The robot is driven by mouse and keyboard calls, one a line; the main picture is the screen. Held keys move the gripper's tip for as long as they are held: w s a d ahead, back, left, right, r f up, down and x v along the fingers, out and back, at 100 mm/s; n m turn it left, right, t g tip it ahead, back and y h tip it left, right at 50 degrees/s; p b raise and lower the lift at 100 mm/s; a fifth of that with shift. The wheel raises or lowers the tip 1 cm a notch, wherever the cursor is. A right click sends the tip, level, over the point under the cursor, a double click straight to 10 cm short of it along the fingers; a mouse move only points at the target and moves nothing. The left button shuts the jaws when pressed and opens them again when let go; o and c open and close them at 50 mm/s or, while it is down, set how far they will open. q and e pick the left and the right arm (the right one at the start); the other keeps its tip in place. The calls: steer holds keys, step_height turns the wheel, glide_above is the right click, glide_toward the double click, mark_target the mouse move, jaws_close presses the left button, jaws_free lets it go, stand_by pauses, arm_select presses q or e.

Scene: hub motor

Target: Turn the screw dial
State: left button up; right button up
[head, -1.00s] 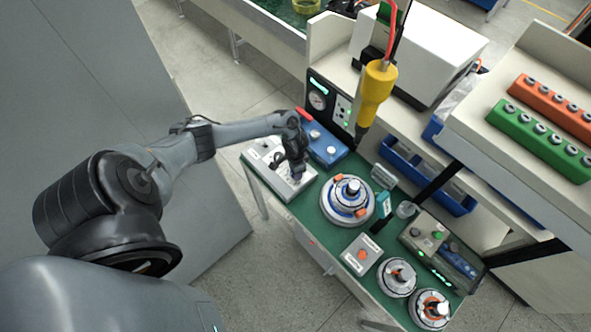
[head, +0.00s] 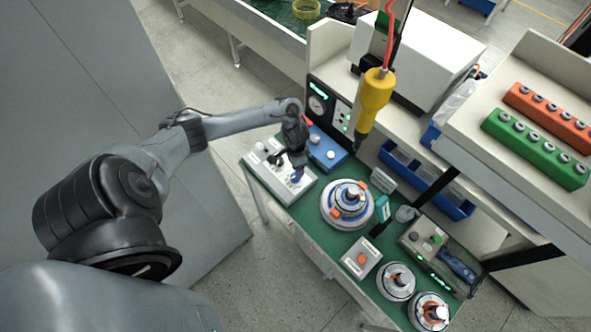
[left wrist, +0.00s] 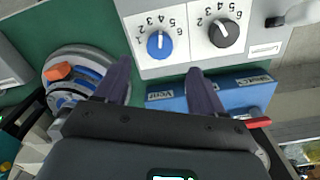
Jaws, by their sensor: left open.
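The white-grey control box (head: 262,172) sits at the left end of the green table. In the left wrist view it carries a blue dial (left wrist: 159,44) and a black dial (left wrist: 223,33), each with a printed number scale. I cannot read which one is labelled for screws. My left gripper (head: 290,166) is over the box; in the left wrist view its two dark fingers (left wrist: 162,82) are open and empty. The blue dial shows between and just beyond the fingertips, with no visible contact. The black dial is to its right. My right gripper is not in view.
A blue box (head: 325,150) stands close behind the control box. A round hub motor fixture (head: 327,213) sits to the right. A yellow screwdriver (head: 374,100) hangs above the table. A grey button box (head: 372,248) and two smaller hubs (head: 396,281) are nearer the front.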

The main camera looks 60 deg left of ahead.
arm_select(q)
steer(key=shift+r, duration=1.65)
